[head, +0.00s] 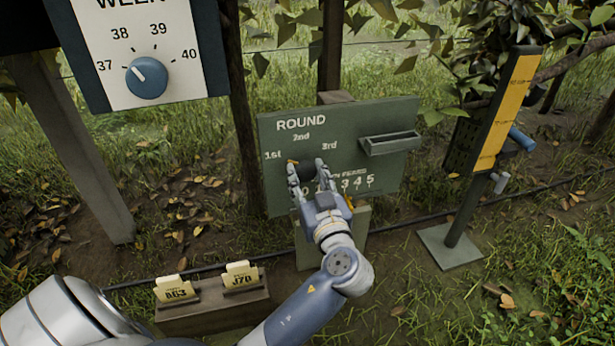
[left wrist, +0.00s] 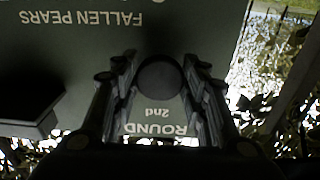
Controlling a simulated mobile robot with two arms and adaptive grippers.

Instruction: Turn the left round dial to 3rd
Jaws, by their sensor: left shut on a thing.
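The green ROUND board (head: 345,120) bears the marks 1st, 2nd and 3rd around a dark round dial (left wrist: 160,77). In the head view the dial is mostly hidden by my left gripper (head: 306,170). A small orange mark shows at its upper left, on the side of the 1st label. My left gripper also shows in the left wrist view (left wrist: 160,85), with one finger on each side of the dial, shut on it. The lettering there appears upside down. The dial's pointer cannot be made out in that view. My right gripper is in neither view.
A blue WEEK dial (head: 146,78) on another board points between 37 and 38. A small green tray (head: 390,143) juts from the ROUND board's right side. A yellow-faced post (head: 500,110) stands at right. A wooden block (head: 215,308) with yellow tags sits below.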

